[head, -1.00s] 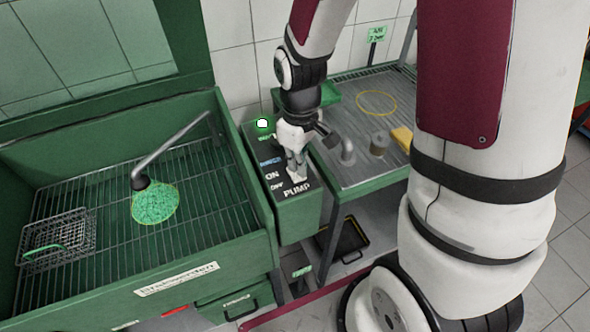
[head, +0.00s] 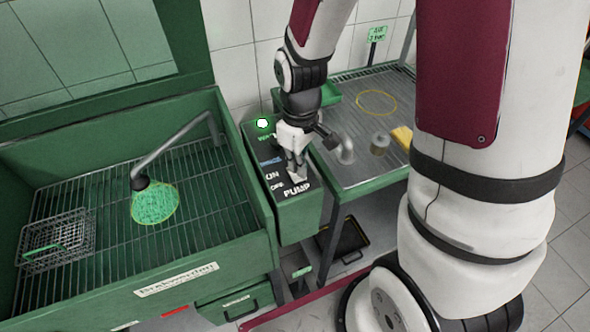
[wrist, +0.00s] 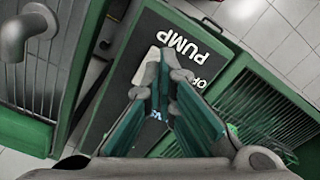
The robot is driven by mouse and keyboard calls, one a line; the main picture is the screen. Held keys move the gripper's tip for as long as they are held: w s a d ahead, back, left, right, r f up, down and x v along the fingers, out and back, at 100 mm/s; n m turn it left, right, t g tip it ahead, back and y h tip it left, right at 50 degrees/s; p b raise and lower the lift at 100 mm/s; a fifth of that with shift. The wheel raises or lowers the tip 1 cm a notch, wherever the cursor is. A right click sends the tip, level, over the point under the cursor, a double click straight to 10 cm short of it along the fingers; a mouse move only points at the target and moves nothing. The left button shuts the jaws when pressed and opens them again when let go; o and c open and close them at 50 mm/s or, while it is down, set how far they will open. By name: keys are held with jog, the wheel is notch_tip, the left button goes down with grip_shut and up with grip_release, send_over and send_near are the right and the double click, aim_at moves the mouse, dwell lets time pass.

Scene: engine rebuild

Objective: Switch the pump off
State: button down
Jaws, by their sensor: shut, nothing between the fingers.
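The pump control box (head: 298,214) is green with a dark top panel lettered PUMP, with ON and OFF marks beside my fingers. It also shows in the wrist view (wrist: 123,70). My gripper (head: 297,176) is shut and empty, pointing down at the panel near the PUMP lettering. In the wrist view its fingertips (wrist: 165,62) meet beside a pale switch piece (wrist: 146,68), partly hidden by the fingers. I cannot tell whether they touch it. A lamp (head: 262,123) at the box's far end glows. Green-tinted spray (head: 155,203) comes from the nozzle (head: 140,182).
The green wash basin (head: 243,232) with a grid floor stands left of the box and holds a wire basket (head: 57,238). A metal-topped bench (head: 350,112) with a bent pipe, a grey cylinder (head: 380,143) and a yellow block (head: 401,136) stands right.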

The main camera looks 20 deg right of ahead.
jog(key=shift+f+b, duration=0.45)
jog(key=shift+f, duration=0.5)
dwell(0.5)
jog(key=shift+r, duration=0.1)
jog(key=shift+r+p, duration=2.3)
jog(key=shift+r, duration=1.15)
jog(key=shift+r, duration=0.1)
jog(key=s+r+m+t, duration=0.2)
jog(key=s+r+m, duration=0.1)
jog(key=s+r, duration=0.5)
jog(key=s+r+m+t, duration=0.3)
jog(key=s+r, duration=0.4)
jog(key=r, duration=0.8)
jog(key=shift+s+r+t, duration=0.25)
jog(key=shift+s+t, duration=0.05)
jog(key=shift+s, duration=0.05)
jog(key=c, duration=2.3)
grip_release()
